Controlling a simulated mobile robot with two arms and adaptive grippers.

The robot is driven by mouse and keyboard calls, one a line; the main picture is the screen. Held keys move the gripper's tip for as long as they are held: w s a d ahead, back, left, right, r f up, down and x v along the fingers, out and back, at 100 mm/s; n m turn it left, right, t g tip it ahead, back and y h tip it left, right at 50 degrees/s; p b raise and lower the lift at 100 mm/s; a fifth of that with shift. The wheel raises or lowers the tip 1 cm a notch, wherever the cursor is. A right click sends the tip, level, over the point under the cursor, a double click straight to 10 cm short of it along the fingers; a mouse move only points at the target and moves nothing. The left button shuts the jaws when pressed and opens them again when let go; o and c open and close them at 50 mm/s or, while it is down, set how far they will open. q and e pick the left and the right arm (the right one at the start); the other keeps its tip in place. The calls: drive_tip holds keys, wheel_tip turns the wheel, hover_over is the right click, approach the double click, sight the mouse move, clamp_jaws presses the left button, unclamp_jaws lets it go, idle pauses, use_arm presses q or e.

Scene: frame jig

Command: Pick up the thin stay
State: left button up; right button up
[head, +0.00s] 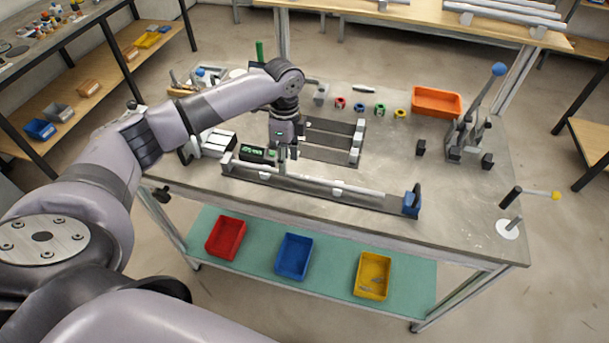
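A long, thin pale bar (318,182), which looks like the thin stay, lies along a low dark fixture (375,202) near the front of the workbench. A blue clamp or stop (412,202) stands at the fixture's right end. My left gripper (288,157) points down just above the left part of the bar. Its fingers look apart, with nothing visible between them. Whether a fingertip touches the bar is too small to tell. My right gripper is out of view.
Behind the gripper lies a dark frame jig (335,143). Small coloured parts, an orange bin (436,102) and a blue-knobbed lever press (470,135) stand further back and right. Red (226,238), blue (294,257) and yellow (373,275) bins sit on the lower shelf.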

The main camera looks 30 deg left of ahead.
sight(305, 178)
use_arm(q)
drive_tip(key=shift+d+f+p, duration=0.15)
drive_tip(key=shift+f+p, duration=0.3)
drive_tip(key=shift+f, duration=1.5)
drive_tip(key=shift+s, duration=0.1)
drive_tip(key=shift+c, duration=0.6)
clamp_jaws()
